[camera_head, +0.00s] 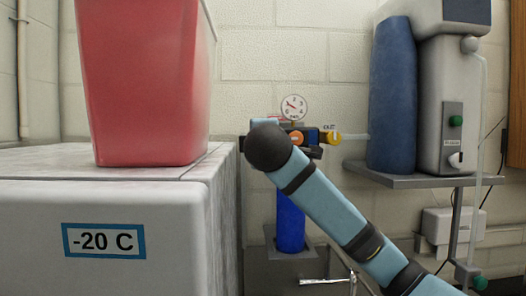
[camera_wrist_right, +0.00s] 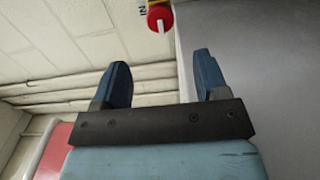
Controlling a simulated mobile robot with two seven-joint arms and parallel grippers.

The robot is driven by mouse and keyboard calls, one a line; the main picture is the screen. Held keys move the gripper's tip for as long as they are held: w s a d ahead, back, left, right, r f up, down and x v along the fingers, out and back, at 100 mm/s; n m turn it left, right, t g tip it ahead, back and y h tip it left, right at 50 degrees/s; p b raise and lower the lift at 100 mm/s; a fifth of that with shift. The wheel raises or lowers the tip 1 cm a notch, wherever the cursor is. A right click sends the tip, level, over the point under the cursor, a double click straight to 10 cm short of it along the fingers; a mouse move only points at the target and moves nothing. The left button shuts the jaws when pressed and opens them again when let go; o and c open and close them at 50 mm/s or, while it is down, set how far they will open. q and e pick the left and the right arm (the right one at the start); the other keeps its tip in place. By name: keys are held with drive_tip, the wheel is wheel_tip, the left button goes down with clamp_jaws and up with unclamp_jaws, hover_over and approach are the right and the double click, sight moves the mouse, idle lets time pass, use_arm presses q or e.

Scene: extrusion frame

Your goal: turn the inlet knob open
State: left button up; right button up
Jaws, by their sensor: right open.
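A pressure gauge (camera_head: 293,107), an orange knob (camera_head: 296,138) and a yellow outlet knob (camera_head: 333,138) show there. My left gripper is not in view.
A blue cylinder (camera_head: 290,222) stands below the valves. A white freezer (camera_head: 150,220) marked "-20 C" with a red bin (camera_head: 145,80) on top fills the left. A shelf (camera_head: 405,181) with a grey machine (camera_head: 450,105) and a blue tank (camera_head: 392,95) is at right.

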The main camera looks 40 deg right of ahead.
drive_tip(key=v, duration=0.3)
drive_tip(key=shift+s, duration=0.1)
idle(0.5)
